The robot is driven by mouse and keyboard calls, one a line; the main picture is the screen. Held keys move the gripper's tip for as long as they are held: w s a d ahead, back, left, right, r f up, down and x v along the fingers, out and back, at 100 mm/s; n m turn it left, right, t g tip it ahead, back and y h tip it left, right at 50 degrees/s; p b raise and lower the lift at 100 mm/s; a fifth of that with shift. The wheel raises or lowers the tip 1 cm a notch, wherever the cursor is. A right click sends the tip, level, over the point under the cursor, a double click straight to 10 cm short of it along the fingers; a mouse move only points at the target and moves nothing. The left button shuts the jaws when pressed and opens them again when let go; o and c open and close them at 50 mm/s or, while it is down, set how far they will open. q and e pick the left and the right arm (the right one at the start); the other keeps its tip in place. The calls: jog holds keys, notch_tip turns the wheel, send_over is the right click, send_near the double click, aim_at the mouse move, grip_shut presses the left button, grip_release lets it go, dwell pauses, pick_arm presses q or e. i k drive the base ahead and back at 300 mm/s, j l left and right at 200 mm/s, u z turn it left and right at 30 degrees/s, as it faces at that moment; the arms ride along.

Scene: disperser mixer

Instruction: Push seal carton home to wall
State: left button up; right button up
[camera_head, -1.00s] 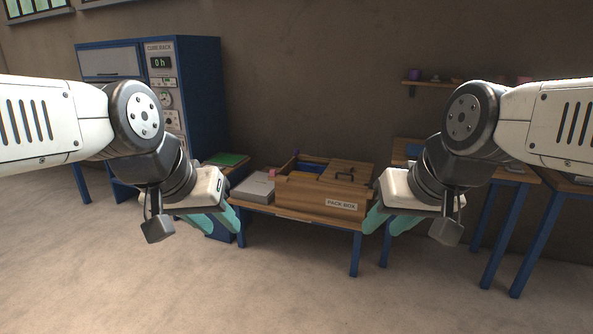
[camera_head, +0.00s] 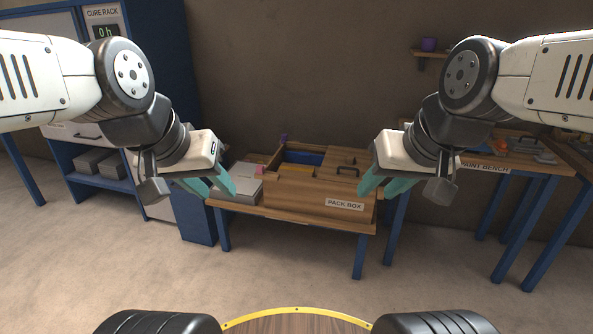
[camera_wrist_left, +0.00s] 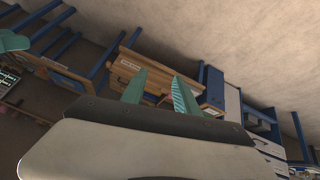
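The wooden pack box (camera_head: 305,199) sits on a low table (camera_head: 290,218) ahead of me. Its left part is open and shows blue and yellow contents; a lid panel with a dark handle covers the right part. A pale grey box (camera_head: 238,190) lies left of it; I cannot tell whether this is the seal carton. My left gripper (camera_head: 217,188) is open and empty, in the air in front of the grey box, which it partly hides. My right gripper (camera_head: 384,187) is open and empty near the box's right end. The left fingers also show apart in the left wrist view (camera_wrist_left: 158,82).
The blue cure rack (camera_head: 150,60) stands at the left against the wall. The paint bench (camera_head: 510,165) stands at the right, with small things on it. A wall shelf (camera_head: 431,54) holds a purple cup. The floor before the table is clear.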

aim_at(306, 169)
jog(key=i+z, duration=0.1)
jog(key=i, duration=0.55)
jog(key=i+z, duration=0.1)
jog(key=i, duration=0.55)
jog(key=i+j+z, duration=0.15)
jog(key=i, duration=0.5)
jog(key=i+j+z, duration=0.1)
jog(key=i, duration=0.55)
